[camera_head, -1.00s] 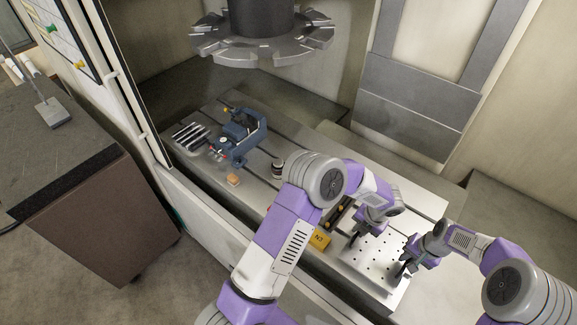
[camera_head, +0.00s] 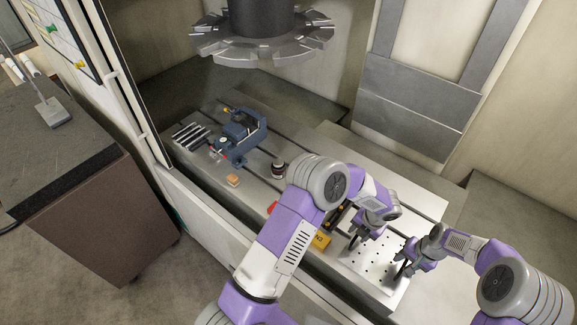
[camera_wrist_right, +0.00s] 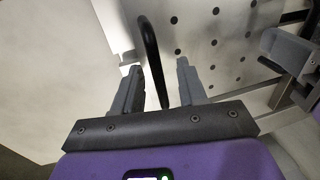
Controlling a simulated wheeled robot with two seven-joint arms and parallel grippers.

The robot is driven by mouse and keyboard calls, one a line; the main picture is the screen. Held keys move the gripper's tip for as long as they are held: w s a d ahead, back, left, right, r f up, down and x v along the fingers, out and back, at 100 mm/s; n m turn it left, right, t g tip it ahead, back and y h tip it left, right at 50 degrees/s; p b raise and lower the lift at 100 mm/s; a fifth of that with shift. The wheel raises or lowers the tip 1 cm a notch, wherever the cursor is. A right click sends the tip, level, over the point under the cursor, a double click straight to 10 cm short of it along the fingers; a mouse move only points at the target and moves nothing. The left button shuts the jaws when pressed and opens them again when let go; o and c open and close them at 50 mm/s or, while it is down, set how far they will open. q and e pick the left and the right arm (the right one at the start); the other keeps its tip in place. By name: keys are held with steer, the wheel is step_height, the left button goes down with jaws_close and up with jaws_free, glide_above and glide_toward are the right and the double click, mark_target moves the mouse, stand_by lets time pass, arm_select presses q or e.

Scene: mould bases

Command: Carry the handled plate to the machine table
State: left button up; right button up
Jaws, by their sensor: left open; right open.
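The handled plate (camera_head: 375,258) is a pale plate with rows of holes, lying flat at the near right end of the machine table (camera_head: 290,141). It has a dark handle at each side. My left gripper (camera_head: 355,240) is open at the left handle, which it partly hides. My right gripper (camera_head: 403,266) is open at the right handle. In the right wrist view the black handle (camera_wrist_right: 150,55) rises between the spread fingers of my right gripper (camera_wrist_right: 158,85), apart from both. The plate's holes (camera_wrist_right: 213,43) show beyond it.
A blue vise (camera_head: 238,137), dark bars (camera_head: 190,136), an orange block (camera_head: 233,180), a small dark jar (camera_head: 278,168) and a yellow block (camera_head: 320,240) are on the table. A toothed tool disc (camera_head: 262,45) hangs above. A brown cabinet (camera_head: 95,215) stands left.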

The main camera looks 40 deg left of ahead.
steer(key=shift+r, duration=0.4)
arm_select(q)
step_height(320, 180, up, 12)
steer(key=d, duration=0.2)
steer(key=shift+d+f, duration=0.15)
arm_select(e)
step_height(320, 180, up, 11)
steer(key=d, duration=0.2)
steer(key=shift+d, duration=0.15)
